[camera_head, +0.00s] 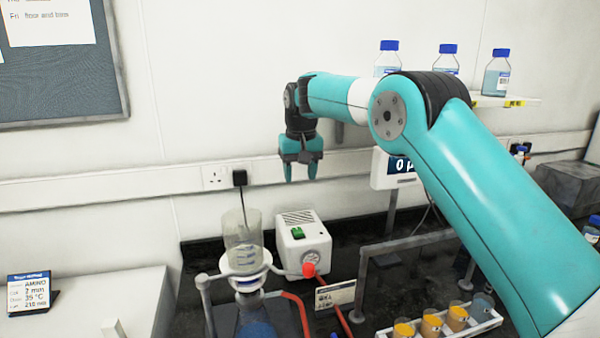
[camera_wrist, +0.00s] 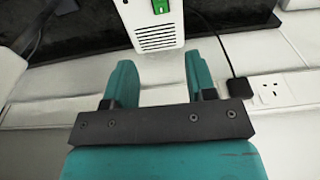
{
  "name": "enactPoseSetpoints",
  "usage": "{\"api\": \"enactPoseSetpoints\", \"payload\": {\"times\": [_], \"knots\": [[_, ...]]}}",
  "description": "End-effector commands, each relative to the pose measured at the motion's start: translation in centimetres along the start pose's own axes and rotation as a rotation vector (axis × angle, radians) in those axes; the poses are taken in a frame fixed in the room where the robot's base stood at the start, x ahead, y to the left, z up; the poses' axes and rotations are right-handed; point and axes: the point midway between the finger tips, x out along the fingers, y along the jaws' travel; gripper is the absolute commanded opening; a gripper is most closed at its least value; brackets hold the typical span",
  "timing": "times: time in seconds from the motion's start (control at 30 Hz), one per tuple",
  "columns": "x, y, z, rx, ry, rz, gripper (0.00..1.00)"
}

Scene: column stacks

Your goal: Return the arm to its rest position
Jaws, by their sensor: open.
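My gripper (camera_head: 301,172) hangs in the air at the end of my teal arm, pointing down, in front of the white wall and above the bench. Its two teal fingers are apart with nothing between them. In the wrist view my gripper (camera_wrist: 158,85) also shows open and empty, with a white box-shaped device (camera_wrist: 151,22) beyond the fingertips. The same white device (camera_head: 303,243) stands on the dark bench below my gripper in the head view. My forearm and upper arm cover part of the right side.
A glass beaker (camera_head: 243,238) stands left of the device. A rack with several orange-filled vials (camera_head: 457,318) sits at the lower right. Blue-capped bottles (camera_head: 496,73) stand on a wall shelf (camera_head: 525,100) behind my arm. A black plug (camera_head: 240,178) sits in the wall trunking.

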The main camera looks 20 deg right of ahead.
Motion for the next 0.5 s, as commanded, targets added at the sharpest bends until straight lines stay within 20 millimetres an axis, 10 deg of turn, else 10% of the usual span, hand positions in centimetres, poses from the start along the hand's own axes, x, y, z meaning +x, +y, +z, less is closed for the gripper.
{"api": "enactPoseSetpoints", "payload": {"times": [0.5], "knots": [[-1.49,-0.02,0.09,-0.002,0.0,-0.001,0.51]]}}
